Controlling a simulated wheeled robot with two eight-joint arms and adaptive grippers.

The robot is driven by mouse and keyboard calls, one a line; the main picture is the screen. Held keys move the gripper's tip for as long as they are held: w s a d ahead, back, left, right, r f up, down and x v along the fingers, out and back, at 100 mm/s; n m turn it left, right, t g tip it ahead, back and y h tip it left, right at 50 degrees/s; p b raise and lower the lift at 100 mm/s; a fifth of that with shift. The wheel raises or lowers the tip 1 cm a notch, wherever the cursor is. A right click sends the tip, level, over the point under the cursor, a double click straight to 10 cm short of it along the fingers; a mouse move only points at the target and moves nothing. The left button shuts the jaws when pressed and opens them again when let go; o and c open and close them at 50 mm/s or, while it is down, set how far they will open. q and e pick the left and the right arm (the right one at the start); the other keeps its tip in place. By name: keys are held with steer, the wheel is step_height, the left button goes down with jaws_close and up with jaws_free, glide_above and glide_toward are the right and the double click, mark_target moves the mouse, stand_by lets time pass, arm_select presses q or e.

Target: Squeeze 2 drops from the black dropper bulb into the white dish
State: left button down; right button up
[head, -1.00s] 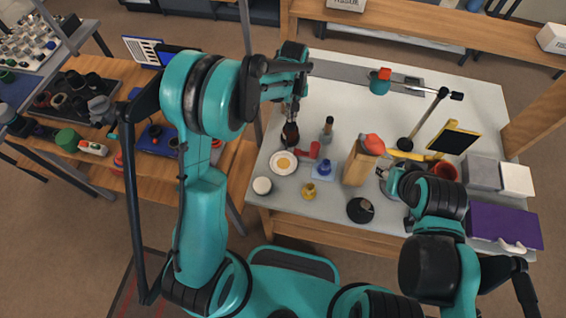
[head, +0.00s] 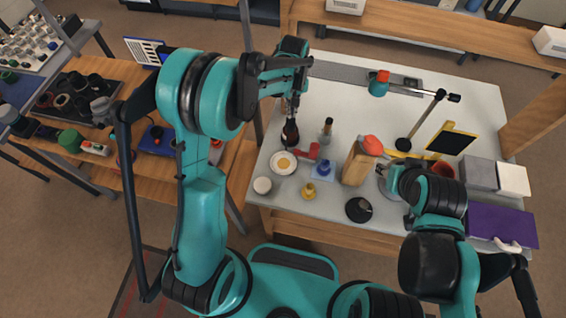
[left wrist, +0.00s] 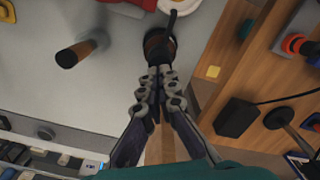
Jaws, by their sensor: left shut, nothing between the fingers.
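A dark brown bottle (head: 290,136) stands at the table's left side, just behind the white dish (head: 283,162), which has an amber-yellow centre. In the left wrist view the bottle (left wrist: 158,44) shows with a thin dark stem across its top. The dish's rim (left wrist: 181,5) is cut off at the top edge of that view. I cannot clearly make out the black bulb. My left gripper (head: 291,112) points down above the bottle. Its fingertips (left wrist: 160,72) are together and empty, beside the bottle in the wrist view. My right gripper is mostly hidden by its own arm, near a wooden block.
A red object (head: 306,152), a blue piece (head: 323,168), a yellow piece (head: 309,190) and a white jar (head: 262,185) stand near the dish. A dark-topped bottle (head: 326,130) stands to the right. The wooden block (head: 358,164) is further right.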

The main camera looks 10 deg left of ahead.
arm_select(q)
step_height(320, 180, up, 6)
steer(key=p, duration=0.3)
steer(key=shift+p, duration=0.35)
stand_by(0.4)
steer(key=s+a+r+m+t+b, duration=0.3)
steer(key=s+r+b, duration=0.25)
steer(key=s, duration=0.45)
steer(key=s+a+f+m+t+b, duration=0.1)
steer(key=s+t, duration=0.1)
steer(key=s, duration=0.4)
steer(key=s+a+f+m+t+b, duration=0.1)
steer(key=s+a+m+t+b, duration=0.1)
steer(key=s, duration=0.4)
steer(key=shift+s+f, duration=0.25)
steer(key=shift+f, duration=0.15)
